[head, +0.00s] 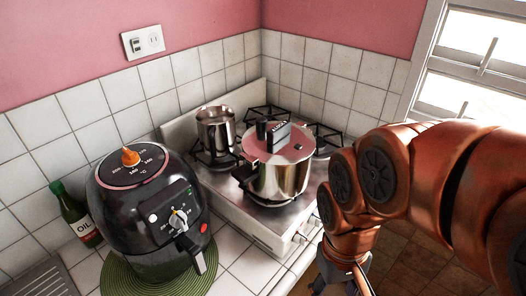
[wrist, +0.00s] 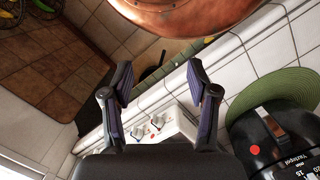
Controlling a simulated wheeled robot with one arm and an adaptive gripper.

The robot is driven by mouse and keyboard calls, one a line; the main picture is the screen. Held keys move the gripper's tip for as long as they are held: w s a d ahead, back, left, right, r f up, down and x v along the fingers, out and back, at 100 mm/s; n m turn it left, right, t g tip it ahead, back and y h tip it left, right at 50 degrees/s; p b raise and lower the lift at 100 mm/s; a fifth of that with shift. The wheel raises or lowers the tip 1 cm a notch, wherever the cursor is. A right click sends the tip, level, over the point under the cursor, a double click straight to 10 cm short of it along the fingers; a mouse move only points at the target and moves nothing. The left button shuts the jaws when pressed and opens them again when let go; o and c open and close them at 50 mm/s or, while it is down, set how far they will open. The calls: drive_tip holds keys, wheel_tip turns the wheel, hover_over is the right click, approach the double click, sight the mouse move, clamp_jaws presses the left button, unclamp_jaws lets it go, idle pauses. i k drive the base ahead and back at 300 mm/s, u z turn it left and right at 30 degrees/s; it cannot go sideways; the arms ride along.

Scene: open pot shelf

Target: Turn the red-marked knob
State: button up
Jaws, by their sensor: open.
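The stove (head: 262,225) has a row of small pale knobs (head: 300,238) along its front face, partly hidden by my arm. My gripper (wrist: 160,78) is open and empty, in front of the stove's front edge and apart from the knobs. In the head view it is cut off at the bottom edge.
A lidded steel pot (head: 278,178) and a smaller pot (head: 216,130) stand on the stove. The air fryer sits on a green round mat (head: 112,278), with an oil bottle (head: 76,215) at its left. The brown tiled floor (wrist: 45,60) before the stove looks mostly clear.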

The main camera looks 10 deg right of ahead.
sight(300, 238)
drive_tip(key=k, duration=0.5)
drive_tip(key=z, duration=0.9)
drive_tip(key=i, duration=0.6)
drive_tip(key=z, duration=0.2)
drive_tip(key=k, duration=1.15)
drive_tip(key=u, duration=1.25)
drive_tip(key=i, duration=0.5)
drive_tip(key=u, duration=0.1)
